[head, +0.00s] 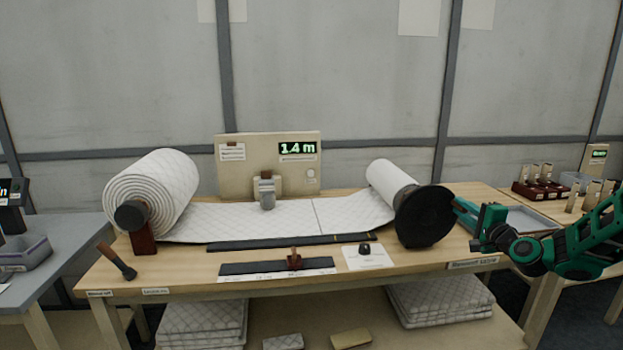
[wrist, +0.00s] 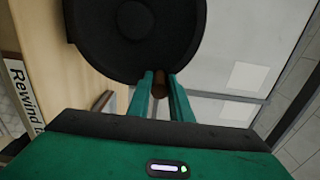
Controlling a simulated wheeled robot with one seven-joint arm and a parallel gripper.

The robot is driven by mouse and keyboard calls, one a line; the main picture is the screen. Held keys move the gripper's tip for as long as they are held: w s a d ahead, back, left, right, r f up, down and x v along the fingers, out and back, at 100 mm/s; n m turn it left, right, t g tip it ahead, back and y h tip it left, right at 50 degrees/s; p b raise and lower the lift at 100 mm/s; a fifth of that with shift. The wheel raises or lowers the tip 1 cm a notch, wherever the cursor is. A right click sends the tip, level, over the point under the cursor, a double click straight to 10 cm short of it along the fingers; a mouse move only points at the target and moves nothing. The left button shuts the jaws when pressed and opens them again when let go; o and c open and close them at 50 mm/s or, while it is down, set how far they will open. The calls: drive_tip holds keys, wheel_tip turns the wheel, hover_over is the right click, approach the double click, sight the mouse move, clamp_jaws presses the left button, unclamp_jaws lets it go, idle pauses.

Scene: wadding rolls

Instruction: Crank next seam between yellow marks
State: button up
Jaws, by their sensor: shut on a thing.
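A thick roll of white quilted wadding (head: 170,185) sits on the left of the bench, and its sheet (head: 260,219) runs right to a thinner roll (head: 390,180). A seam line (head: 316,215) crosses the sheet right of the middle. A black crank disc (head: 425,216) covers the right roll's end; it fills the top of the wrist view (wrist: 137,35). My gripper (head: 462,212) is at the disc's right edge. In the wrist view its green fingers (wrist: 160,88) are shut on a brown crank handle (wrist: 159,85).
A display panel (head: 268,165) reading 1.4 m stands behind the sheet. A dark bar with a brown knob (head: 294,262) and a white card with a black knob (head: 365,255) lie in front. A grey tray (head: 520,219) is right of the disc.

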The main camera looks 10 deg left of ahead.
drive_tip(key=shift+w+d, duration=0.1)
drive_tip(key=shift+d, duration=0.1)
drive_tip(key=shift+w+d+f, duration=0.1)
drive_tip(key=shift+d+f, duration=0.3)
drive_tip(key=shift+f, duration=0.4)
drive_tip(key=shift+w+d+f, duration=0.1)
drive_tip(key=shift+d+f, duration=0.05)
drive_tip(key=shift+f, duration=0.35)
drive_tip(key=shift+d+f, duration=0.15)
drive_tip(key=shift+f, duration=0.3)
drive_tip(key=o, duration=1)
drive_tip(key=shift+a, duration=0.1)
